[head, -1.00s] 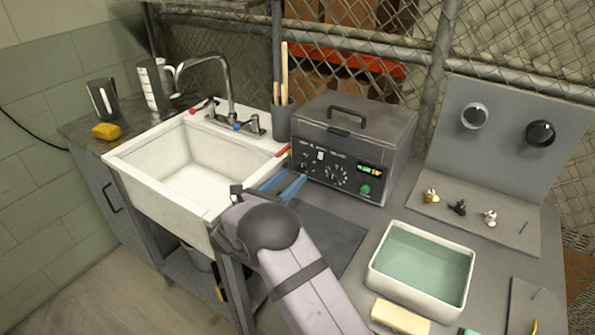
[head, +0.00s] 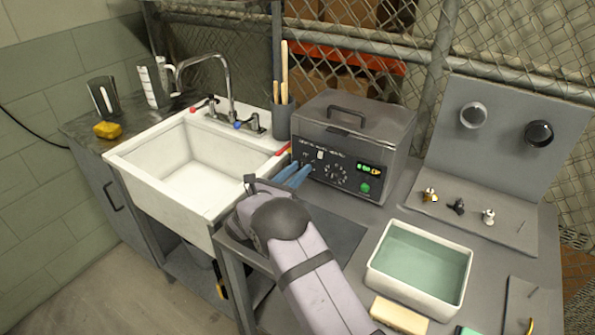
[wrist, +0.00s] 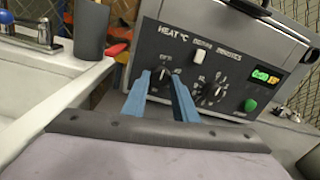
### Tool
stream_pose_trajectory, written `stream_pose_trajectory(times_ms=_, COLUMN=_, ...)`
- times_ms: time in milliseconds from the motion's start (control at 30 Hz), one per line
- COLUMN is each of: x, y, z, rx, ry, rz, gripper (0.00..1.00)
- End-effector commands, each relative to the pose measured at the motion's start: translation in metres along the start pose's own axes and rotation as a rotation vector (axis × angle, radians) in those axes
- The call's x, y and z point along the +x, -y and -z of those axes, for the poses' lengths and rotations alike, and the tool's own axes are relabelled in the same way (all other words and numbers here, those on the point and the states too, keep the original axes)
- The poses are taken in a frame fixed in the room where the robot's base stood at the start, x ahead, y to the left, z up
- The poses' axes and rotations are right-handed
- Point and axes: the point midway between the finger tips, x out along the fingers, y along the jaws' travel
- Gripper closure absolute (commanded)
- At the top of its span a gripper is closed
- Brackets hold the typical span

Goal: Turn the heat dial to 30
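The grey tank unit (head: 352,125) stands on the bench, with a dark control panel on its front. In the wrist view, the heat dial (wrist: 163,74) is a small dark knob at the panel's left, under the "HEAT °C" label. My gripper (wrist: 161,80) has two blue fingers, spread apart, one on each side of the dial in the picture. I cannot tell whether they touch it. In the head view my gripper (head: 303,170) is at the panel's left and covers the heat dial. The dial's setting is too small to read.
Right of the heat dial are a white switch (wrist: 200,57), a larger minutes dial (wrist: 214,89), a lit display (wrist: 266,75) and a green button (wrist: 250,105). A white sink (head: 196,175) lies to the left. A water-filled tray (head: 420,268) sits front right.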

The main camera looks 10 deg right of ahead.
Motion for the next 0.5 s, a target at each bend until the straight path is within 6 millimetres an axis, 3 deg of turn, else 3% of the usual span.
stream_pose_trajectory(times_ms=500, x=-0.0002, y=-0.0009, z=0.0053, rx=0.153, ry=-0.004, rz=0.000, gripper=0.97)
